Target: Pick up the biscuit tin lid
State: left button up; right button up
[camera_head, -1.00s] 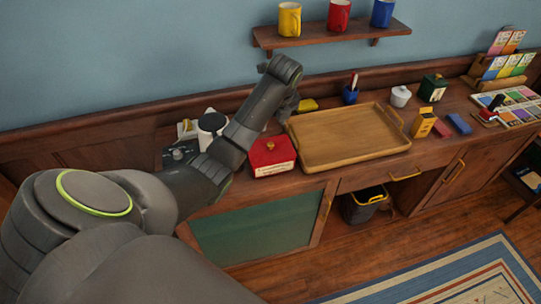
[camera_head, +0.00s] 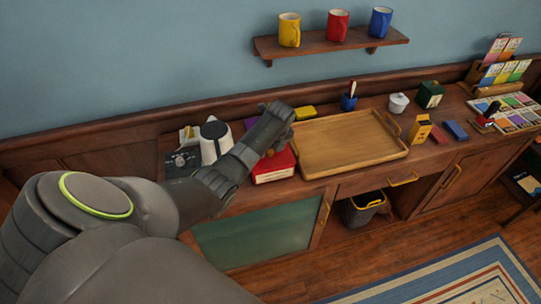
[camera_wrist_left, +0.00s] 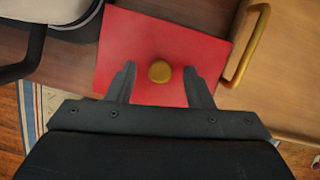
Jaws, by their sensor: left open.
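The biscuit tin (camera_head: 273,173) is a red box on the counter, left of the wooden tray. In the left wrist view its flat red lid (camera_wrist_left: 150,40) fills the upper middle, with a round gold knob (camera_wrist_left: 159,71) at its centre. My left gripper (camera_wrist_left: 159,82) is open above the lid, its two fingers apart on either side of the knob and not touching it in the picture. In the head view my left gripper and forearm (camera_head: 275,118) cover much of the lid, and the knob is hidden there. My right gripper is not in view.
A wooden tray (camera_head: 350,168) with raised handles stands close to the tin's right. A white kettle (camera_head: 213,139) stands to its left. A yellow box (camera_head: 420,129), a white pot (camera_head: 398,103) and a blue pen cup (camera_head: 349,102) are further right. A mug shelf (camera_head: 330,42) hangs above.

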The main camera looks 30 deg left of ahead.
pick_arm(q)
jog(key=shift+f, duration=0.35)
grip_shut()
jog(key=shift+a+r, duration=0.1)
jog(key=shift+r, duration=0.05)
